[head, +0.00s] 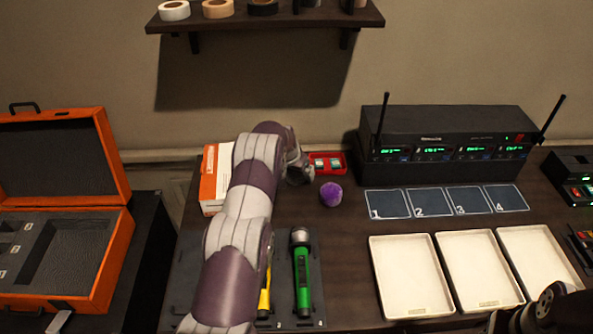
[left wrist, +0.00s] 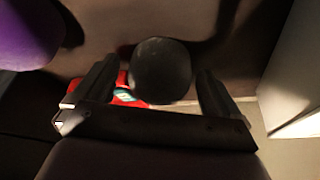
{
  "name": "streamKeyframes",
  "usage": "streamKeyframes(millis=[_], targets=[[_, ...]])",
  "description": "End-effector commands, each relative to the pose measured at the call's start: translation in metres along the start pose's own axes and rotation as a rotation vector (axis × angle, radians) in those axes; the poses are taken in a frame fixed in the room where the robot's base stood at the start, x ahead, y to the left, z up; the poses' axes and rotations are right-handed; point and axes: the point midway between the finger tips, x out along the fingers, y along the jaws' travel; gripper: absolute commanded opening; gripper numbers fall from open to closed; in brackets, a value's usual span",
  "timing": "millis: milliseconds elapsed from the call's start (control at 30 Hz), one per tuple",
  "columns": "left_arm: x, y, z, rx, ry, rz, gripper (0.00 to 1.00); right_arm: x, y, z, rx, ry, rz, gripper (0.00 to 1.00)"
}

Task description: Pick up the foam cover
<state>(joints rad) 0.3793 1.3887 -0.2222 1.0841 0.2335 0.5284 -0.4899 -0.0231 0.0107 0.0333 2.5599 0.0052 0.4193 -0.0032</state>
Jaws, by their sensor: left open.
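A round dark grey foam cover (left wrist: 160,71) lies between the two fingers of my left gripper (left wrist: 158,76) in the left wrist view. The fingers stand apart on either side of it, and I cannot tell whether they touch it. In the head view my left gripper (head: 300,170) is beyond the microphones, beside the red tray, and this cover is hidden or not distinct there. A purple foam cover (head: 331,193) sits on the desk just right of the gripper; it also shows at the upper left of the left wrist view (left wrist: 28,35).
A red tray (head: 341,164) lies behind the gripper, and an orange-and-white box (head: 210,190) stands left of my arm. A green microphone (head: 302,275) and a partly hidden yellow one lie in front. Numbered pads (head: 388,204), white trays (head: 411,277) and a receiver rack (head: 440,150) are right.

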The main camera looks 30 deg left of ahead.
Motion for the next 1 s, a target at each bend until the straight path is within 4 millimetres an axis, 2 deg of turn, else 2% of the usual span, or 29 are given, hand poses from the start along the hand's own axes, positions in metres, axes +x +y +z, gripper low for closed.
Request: streamKeyframes(millis=[167,267,300,367,433,467,733,967,1000], targets=[[0.0,0.0,-0.001,0.0,0.002,-0.001,0.97,0.0,0.0,0.0,0.0,0.0,0.0,0.43],[0.0,0.0,-0.001,0.0,0.001,0.0,0.68,0.0,0.0,0.0,0.0,0.0,0.0,0.43],[0.0,0.0,-0.001,0.0,0.001,0.0,0.55,0.0,0.0,0.0,0.0,0.0,0.0,0.43],[0.0,0.0,-0.001,0.0,0.001,0.0,0.39,0.0,0.0,0.0,0.0,0.0,0.0,0.43],[0.0,0.0,-0.001,0.0,0.001,0.0,0.39,0.0,0.0,0.0,0.0,0.0,0.0,0.43],[0.0,0.0,-0.001,0.0,0.001,0.0,0.34,0.0,0.0,0.0,0.0,0.0,0.0,0.43],[-0.004,0.0,-0.003,0.001,0.002,-0.001,0.34,0.002,0.0,0.0,0.0,0.0,0.0,0.43],[-0.035,0.0,-0.016,0.001,0.005,-0.001,0.34,0.013,0.0,0.002,0.0,0.0,0.0,0.43],[-0.04,0.006,-0.018,0.003,0.003,0.0,0.34,0.014,0.0,0.002,0.0,0.0,0.0,0.43]])
